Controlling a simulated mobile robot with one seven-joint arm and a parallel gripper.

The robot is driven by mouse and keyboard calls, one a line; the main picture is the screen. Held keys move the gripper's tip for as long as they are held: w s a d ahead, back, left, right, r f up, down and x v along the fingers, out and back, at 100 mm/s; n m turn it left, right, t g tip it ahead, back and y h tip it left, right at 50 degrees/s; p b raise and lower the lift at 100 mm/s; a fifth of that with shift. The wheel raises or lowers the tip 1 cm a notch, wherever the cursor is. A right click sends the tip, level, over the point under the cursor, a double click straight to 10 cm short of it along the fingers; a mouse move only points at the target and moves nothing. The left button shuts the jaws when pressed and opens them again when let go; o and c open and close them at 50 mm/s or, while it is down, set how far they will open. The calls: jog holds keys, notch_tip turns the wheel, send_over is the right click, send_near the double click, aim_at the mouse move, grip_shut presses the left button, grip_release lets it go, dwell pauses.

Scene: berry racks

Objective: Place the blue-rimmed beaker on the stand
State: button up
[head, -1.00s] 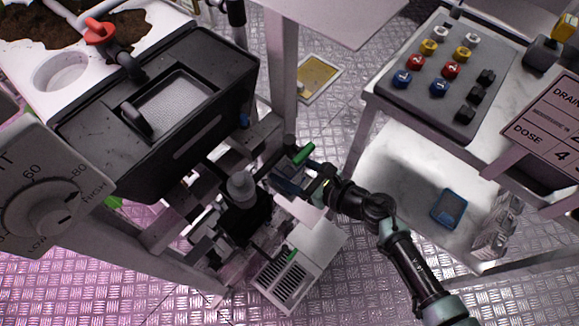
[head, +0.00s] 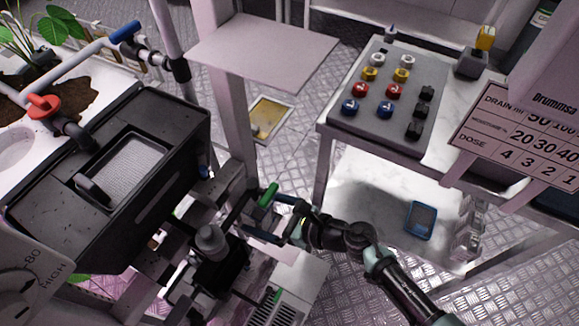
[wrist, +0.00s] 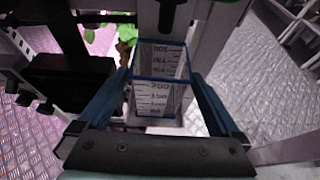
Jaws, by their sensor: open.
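The blue-rimmed beaker (wrist: 160,97) is a clear, square vessel with dark graduation marks, seen from above in the wrist view. It appears upright on a pale surface. My gripper (wrist: 162,74) is open, with one blue finger on each side of the beaker; I cannot tell whether either finger touches it. I cannot tell for sure which surface is the stand.
A black tank (head: 170,135) overhangs on the left. A grey-capped black device (head: 210,240) and a white vented box (head: 290,285) are close to my gripper. A pale raised plate (head: 265,45) stands behind. A table on the right bears a button panel (head: 388,85); a blue-edged object (head: 421,220) lies below.

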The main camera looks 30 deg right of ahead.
jog(key=v, duration=1)
jog(key=shift+s, duration=0.2)
jog(key=shift+d, duration=0.1)
